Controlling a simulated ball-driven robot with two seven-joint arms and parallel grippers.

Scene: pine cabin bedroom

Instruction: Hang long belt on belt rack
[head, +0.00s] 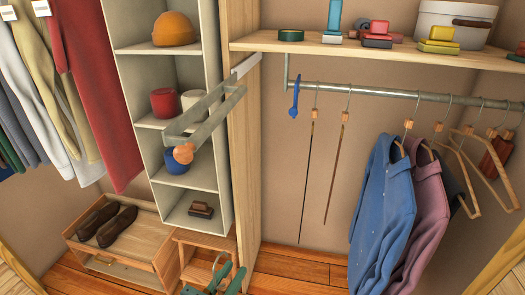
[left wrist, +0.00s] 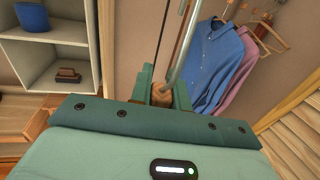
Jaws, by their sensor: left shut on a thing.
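My left gripper (head: 213,279) is at the bottom edge of the head view, low in front of the closet. In the left wrist view its green jaws (left wrist: 161,92) are shut on a tan wooden piece (left wrist: 162,97) with a grey metal hook rising from it. This looks like the top of the long belt's hanger; the strap itself is hidden. A grey metal pull-out frame (head: 182,124), which seems to be the belt rack, juts from the wooden divider, well above my left gripper. My right gripper is out of view.
Two thin dark straps (head: 308,165) with wooden tops hang from the closet rail (head: 400,94), beside a blue tag (head: 294,100). Blue and mauve shirts (head: 385,205) hang farther right. A cubby shelf (head: 135,85) stands behind the frame. A shoe drawer (head: 145,238) is low left.

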